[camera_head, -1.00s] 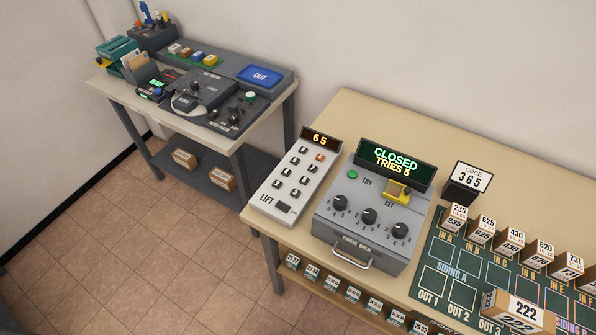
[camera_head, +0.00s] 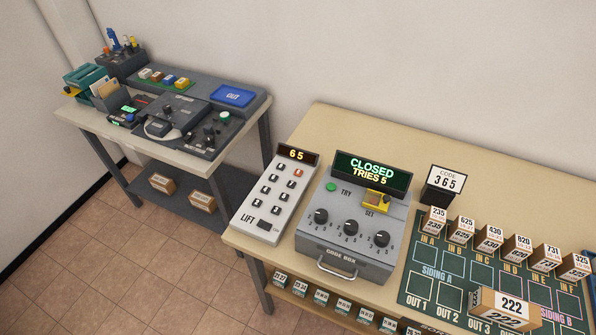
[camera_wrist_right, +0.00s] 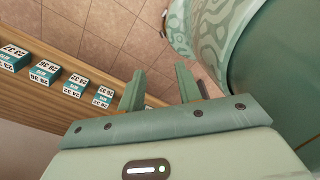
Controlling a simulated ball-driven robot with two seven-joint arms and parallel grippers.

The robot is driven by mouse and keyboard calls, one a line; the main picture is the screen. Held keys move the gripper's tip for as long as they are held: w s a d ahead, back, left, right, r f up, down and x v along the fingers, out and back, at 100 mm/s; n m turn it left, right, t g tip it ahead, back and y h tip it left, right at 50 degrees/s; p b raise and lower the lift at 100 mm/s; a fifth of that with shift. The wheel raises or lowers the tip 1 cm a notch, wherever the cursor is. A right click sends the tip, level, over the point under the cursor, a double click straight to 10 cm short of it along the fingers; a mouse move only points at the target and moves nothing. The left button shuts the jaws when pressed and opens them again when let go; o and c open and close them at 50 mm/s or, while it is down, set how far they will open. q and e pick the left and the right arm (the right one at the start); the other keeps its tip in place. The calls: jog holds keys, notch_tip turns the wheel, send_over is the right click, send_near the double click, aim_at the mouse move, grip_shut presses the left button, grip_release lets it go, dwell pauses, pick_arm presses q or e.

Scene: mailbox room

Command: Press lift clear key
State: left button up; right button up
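The grey LIFT keypad (camera_head: 284,186) lies at the left end of the long table. The key labels are too small to read. No gripper is near the keypad in the head view. My right gripper (camera_wrist_right: 158,74) shows only in the right wrist view, with its two green fingers apart and nothing between them. It is near the table's front edge and the lower shelf. My left gripper is not in view.
The code box (camera_head: 346,238) stands right of the keypad, its screen (camera_head: 371,173) reading CLOSED TRIES 5. A second table (camera_head: 84,118) with devices stands at left.

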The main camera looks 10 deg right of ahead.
jog(key=shift+a, duration=0.15)
grip_shut()
dwell(1.4)
